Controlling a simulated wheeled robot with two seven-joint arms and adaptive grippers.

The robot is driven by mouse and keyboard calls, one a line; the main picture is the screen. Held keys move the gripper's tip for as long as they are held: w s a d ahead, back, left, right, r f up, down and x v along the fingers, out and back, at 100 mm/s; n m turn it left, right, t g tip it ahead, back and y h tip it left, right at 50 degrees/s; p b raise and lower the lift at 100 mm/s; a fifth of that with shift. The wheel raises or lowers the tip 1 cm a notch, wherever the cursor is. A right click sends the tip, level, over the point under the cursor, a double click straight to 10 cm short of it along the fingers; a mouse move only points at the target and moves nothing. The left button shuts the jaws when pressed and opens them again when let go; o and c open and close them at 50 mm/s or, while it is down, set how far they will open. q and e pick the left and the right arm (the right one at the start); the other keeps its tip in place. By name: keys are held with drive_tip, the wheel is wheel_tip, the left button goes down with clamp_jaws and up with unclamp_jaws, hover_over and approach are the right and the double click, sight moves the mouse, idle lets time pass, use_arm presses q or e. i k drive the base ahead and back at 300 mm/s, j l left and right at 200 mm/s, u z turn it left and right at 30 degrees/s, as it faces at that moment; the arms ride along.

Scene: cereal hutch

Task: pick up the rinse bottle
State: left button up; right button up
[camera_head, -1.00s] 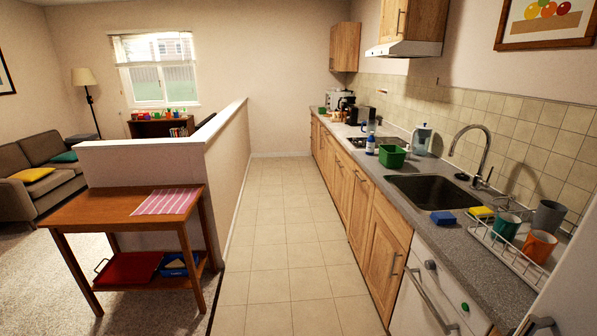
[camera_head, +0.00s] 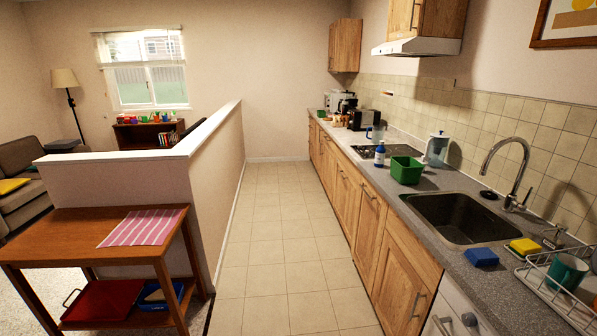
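A blue bottle with a white label (camera_head: 380,154), which looks like the rinse bottle, stands upright on the grey counter along the right wall. It is just left of the green tub (camera_head: 406,170) and near the dark hob (camera_head: 367,152). Neither of my grippers shows in the head view, so nothing is seen touching the bottle.
A sink (camera_head: 456,217) with a tall tap (camera_head: 512,165) lies nearer along the counter, with a blue sponge (camera_head: 481,257) in front. A filter jug (camera_head: 437,148) stands behind the tub. A wooden side table (camera_head: 75,230) is at left. The tiled aisle (camera_head: 283,235) is clear.

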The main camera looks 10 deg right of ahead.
sight(379, 154)
drive_tip(key=i+z, duration=0.1)
drive_tip(key=i, duration=0.7)
drive_tip(key=i+j+z, duration=0.15)
drive_tip(key=i+z, duration=0.15)
drive_tip(key=i, duration=0.5)
drive_tip(key=i+z, duration=0.55)
drive_tip(key=z, duration=0.25)
drive_tip(key=i+j+z, duration=0.1)
drive_tip(key=i+z, duration=0.25)
drive_tip(key=i+j+z, duration=0.2)
drive_tip(key=z, duration=0.2)
